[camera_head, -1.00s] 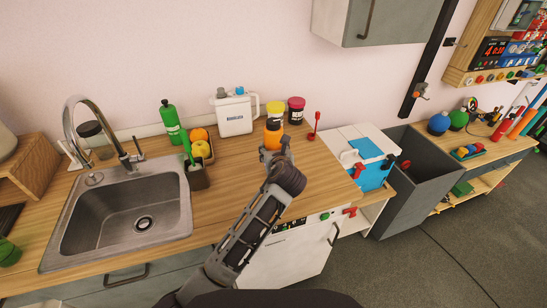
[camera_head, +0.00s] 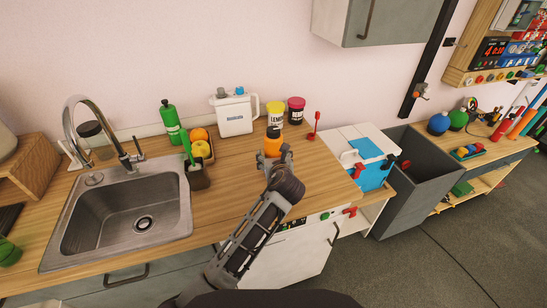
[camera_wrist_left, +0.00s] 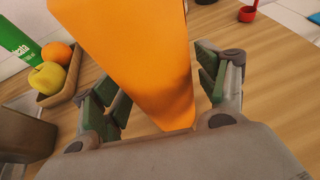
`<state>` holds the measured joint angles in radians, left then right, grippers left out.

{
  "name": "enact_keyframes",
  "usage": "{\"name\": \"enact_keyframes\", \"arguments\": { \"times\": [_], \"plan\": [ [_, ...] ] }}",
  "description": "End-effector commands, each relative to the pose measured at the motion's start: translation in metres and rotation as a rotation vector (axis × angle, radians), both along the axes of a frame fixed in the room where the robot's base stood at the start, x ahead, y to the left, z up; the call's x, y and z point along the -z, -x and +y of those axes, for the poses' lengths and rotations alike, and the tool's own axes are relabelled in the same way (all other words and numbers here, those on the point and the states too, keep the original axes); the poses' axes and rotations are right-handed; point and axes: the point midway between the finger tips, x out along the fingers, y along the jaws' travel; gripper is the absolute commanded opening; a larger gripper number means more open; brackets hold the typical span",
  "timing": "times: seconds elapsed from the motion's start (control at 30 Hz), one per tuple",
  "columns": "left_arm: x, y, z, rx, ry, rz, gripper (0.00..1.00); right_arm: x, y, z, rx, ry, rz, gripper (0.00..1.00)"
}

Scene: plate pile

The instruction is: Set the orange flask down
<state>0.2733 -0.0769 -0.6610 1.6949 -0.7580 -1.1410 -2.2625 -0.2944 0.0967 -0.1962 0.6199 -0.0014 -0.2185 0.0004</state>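The orange flask (camera_head: 272,144) stands on the wooden counter in front of the yellow jar, seen in the head view. Its lower part is partly hidden by my left gripper (camera_head: 277,158). In the left wrist view the flask (camera_wrist_left: 150,60) fills the upper middle, between the two green-padded fingers of my left gripper (camera_wrist_left: 155,95). The fingers are spread, with a narrow gap showing beside the flask. My right gripper is in neither view.
A yellow jar (camera_head: 275,112), a dark jar with a pink lid (camera_head: 296,110) and a white jug (camera_head: 235,114) stand behind. A red ladle (camera_head: 314,127) is to the right. A fruit tray (camera_head: 208,158) and the sink (camera_head: 128,215) lie left. The counter's front right is clear.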

Motion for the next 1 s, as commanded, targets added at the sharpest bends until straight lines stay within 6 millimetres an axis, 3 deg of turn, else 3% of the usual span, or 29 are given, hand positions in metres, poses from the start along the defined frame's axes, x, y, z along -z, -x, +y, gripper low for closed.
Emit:
{"name": "enact_keyframes", "arguments": {
  "times": [0.47,1.0],
  "plan": [
    [-0.002,0.001,0.0,0.0,0.0,0.0,0.75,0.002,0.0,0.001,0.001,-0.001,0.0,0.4],
    [-0.025,0.053,-0.008,0.001,0.0,-0.001,0.75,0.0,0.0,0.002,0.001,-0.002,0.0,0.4]
  ]
}}
